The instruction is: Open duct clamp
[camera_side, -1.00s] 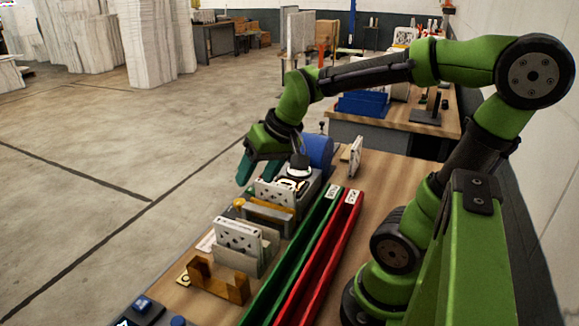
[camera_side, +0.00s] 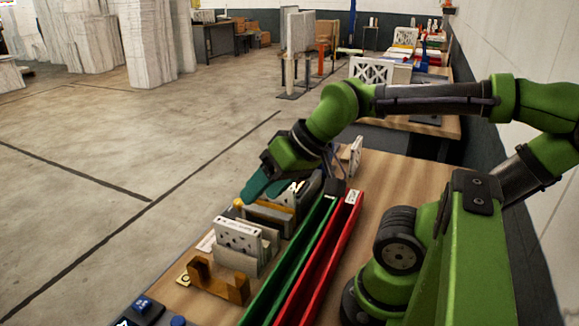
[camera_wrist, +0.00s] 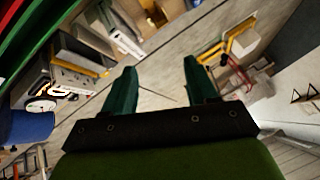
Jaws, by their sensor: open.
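I cannot clearly tell which part is the duct clamp. In the wrist view, a grey fixture with a yellow-orange bar (camera_wrist: 82,67) lies left of my gripper. Below it are a round white-and-black fitting (camera_wrist: 42,105) and a blue cylinder (camera_wrist: 30,126). In the side view, the yellow-orange bar (camera_side: 277,207) shows beside the row of fixtures, and my gripper (camera_side: 254,190) is above its far end, hiding much of the fitting and the blue cylinder. My gripper in the wrist view (camera_wrist: 160,72) is open, with nothing between its teal fingers.
White perforated panels (camera_side: 238,235) stand in the row. A brown bracket (camera_side: 217,282) sits at the near end. A green tray (camera_side: 290,260) and a red tray (camera_side: 322,258) run alongside. The floor (camera_side: 110,220) to the left is clear.

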